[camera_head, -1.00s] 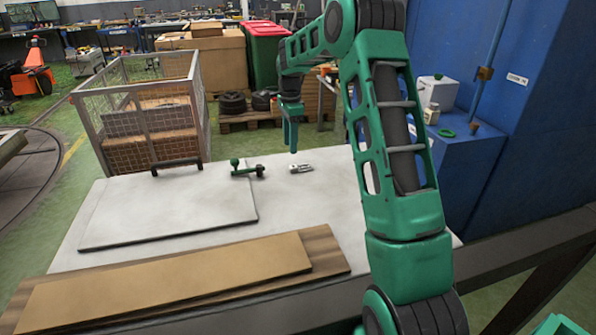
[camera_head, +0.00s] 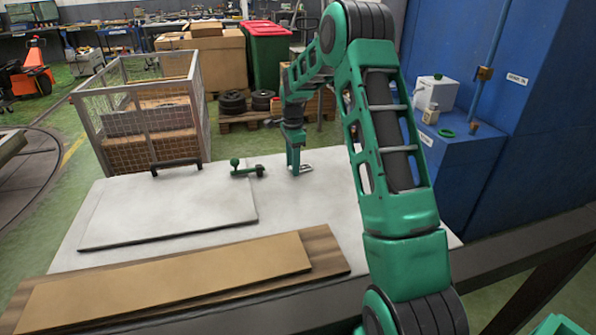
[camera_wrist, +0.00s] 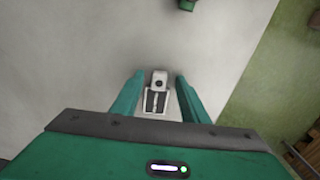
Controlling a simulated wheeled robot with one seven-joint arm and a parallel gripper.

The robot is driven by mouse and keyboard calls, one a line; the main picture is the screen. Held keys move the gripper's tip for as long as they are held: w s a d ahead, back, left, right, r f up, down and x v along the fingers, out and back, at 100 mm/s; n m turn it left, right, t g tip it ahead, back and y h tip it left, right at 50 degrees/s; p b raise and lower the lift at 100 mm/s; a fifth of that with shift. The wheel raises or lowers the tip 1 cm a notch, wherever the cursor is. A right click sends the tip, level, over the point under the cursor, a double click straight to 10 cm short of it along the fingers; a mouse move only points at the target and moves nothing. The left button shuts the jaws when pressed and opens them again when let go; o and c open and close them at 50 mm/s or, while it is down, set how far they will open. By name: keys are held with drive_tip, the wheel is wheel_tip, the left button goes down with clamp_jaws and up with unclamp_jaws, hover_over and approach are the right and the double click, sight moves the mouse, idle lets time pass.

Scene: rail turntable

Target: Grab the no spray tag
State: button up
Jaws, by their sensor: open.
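A small pale flat piece (camera_head: 306,169), which looks like the tag, lies on the white tabletop near its far edge. In the wrist view this piece (camera_wrist: 157,102) has a rounded end with a dark hole and two dark strips on its body. No lettering on it can be read. My gripper (camera_head: 294,173) points down at it in the head view and partly covers it. In the wrist view my gripper (camera_wrist: 159,78) is open, with one finger on each side of the piece and gaps between. Whether the fingertips touch the tabletop cannot be told.
A green knobbed handle piece (camera_head: 246,171) lies left of my gripper. A pale board with a black handle (camera_head: 165,216) covers the table's left part, and brown planks (camera_head: 170,287) lie in front. A mesh crate (camera_head: 150,125) stands behind. A blue cabinet (camera_head: 470,180) stands right.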

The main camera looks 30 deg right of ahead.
drive_tip(key=shift+c, duration=0.6)
clamp_jaws()
drive_tip(key=shift+r, duration=0.15)
